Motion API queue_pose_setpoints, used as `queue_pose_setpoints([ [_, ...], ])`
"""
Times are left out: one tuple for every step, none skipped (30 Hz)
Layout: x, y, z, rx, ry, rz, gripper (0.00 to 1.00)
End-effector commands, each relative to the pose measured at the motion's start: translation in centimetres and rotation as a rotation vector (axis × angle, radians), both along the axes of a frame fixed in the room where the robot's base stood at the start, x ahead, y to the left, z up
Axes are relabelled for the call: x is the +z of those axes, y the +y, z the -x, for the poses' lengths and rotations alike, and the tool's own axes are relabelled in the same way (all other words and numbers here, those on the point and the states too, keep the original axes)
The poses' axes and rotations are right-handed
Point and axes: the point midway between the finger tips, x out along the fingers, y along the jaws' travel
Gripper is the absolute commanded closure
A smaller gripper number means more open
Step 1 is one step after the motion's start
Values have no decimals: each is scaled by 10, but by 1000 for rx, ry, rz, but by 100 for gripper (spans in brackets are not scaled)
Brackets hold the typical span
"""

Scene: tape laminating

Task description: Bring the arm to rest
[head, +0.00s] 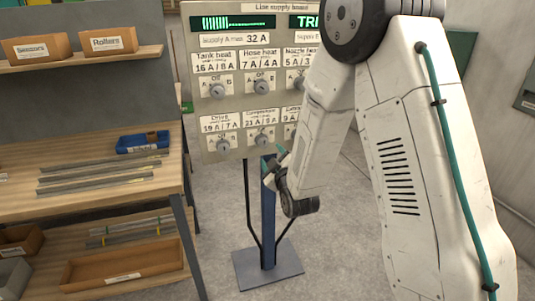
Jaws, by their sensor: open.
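My arm spans the right half of the head view, folded down from a high joint. My gripper (274,166) is at its lower end, small and partly hidden by my own wrist. Its greenish fingers point up and left, in front of the lower edge of the line supply board (233,103). The jaws are open and I see nothing held in them. I cannot tell how far they are from the board or its post.
The board stands on a blue post (268,225) with a flat floor plate (267,263). At left, a wooden bench (90,205) carries a blue bin (143,142) and metal strips (100,180). Boxes for sensors (36,48) and rollers (107,42) sit on a shelf above.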

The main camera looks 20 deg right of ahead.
Motion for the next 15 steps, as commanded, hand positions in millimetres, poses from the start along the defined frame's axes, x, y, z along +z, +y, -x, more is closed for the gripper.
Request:
queue_pose_setpoints([
  [0, 0, 0, 0, 0, 0, 44],
  [0, 0, 0, 0, 0, 0, 44],
  [0, 0, 0, 0, 0, -2, 44],
  [0, 0, 0, 0, 1, -8, 44],
  [-3, 0, 0, 1, 12, -19, 44],
  [-8, 0, 0, 0, 40, -34, 44],
  [-14, 0, 0, 0, 69, -47, 44],
  [-22, 1, 1, -1, 108, -63, 44],
  [-36, 1, 4, -2, 175, -88, 44],
  [-48, 1, 7, -5, 234, -109, 44],
  [-62, 2, 12, -10, 301, -132, 44],
  [-77, 2, 19, -19, 392, -164, 44],
  [-85, 3, 26, -28, 460, -189, 44],
  [-91, 3, 33, -38, 524, -214, 44],
  [-96, 3, 44, -55, 606, -246, 44],
])
